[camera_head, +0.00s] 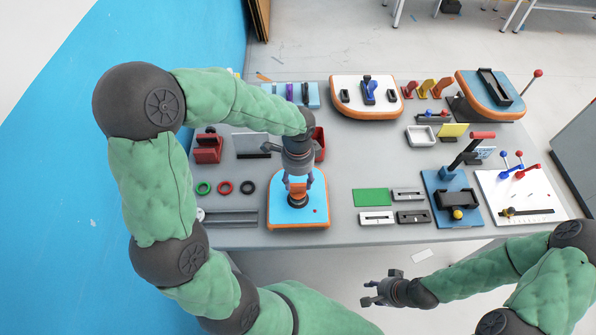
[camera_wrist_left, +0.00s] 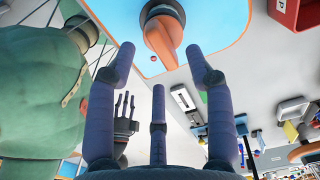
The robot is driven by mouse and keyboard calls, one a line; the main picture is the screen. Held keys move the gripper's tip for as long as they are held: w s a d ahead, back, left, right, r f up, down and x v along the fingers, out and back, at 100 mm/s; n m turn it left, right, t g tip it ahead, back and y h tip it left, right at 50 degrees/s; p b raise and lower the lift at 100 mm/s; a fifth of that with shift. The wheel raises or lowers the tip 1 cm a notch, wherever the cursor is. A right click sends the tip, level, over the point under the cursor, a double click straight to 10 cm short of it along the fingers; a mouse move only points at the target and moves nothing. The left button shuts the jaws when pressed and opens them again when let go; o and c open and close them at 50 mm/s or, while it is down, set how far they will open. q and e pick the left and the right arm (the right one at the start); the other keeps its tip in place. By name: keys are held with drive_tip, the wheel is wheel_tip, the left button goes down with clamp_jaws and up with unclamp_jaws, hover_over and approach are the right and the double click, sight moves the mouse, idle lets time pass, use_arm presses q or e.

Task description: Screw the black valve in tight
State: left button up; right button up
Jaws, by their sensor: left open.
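The valve (camera_head: 298,202) stands on a small blue board with an orange rim (camera_head: 275,226) at the table's front edge. In the left wrist view the valve (camera_wrist_left: 165,35) shows an orange grip on a dark round collar. My left gripper (camera_head: 298,184) is directly over the valve, fingers pointing down. In the wrist view its spread fingers (camera_wrist_left: 159,60) are apart from the orange grip, with nothing between them. How deep the valve sits is hidden. My right gripper (camera_head: 370,292) hangs in front of the table, fingers spread and empty.
Green, red and black rings (camera_head: 226,187) lie left of the board, near a grey slotted bar (camera_head: 232,218). A green plate (camera_head: 371,197) and several grey blocks lie to the right. A red box (camera_head: 319,143) stands behind my left gripper. Blue lever boards (camera_head: 445,185) are further right.

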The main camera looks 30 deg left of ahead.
sight(298, 186)
use_arm(q)
drive_tip(key=shift+f+b, duration=0.4)
drive_tip(key=shift+f, duration=2)
clamp_jaws()
drive_tip(key=c, duration=0.9)
unclamp_jaws()
clamp_jaws()
drive_tip(key=shift+r+m+p, duration=0.15)
drive_tip(key=shift+m+p, duration=0.75)
drive_tip(key=shift+m, duration=0.2)
drive_tip(key=shift+m+p, duration=0.45)
drive_tip(key=shift+m, duration=0.15)
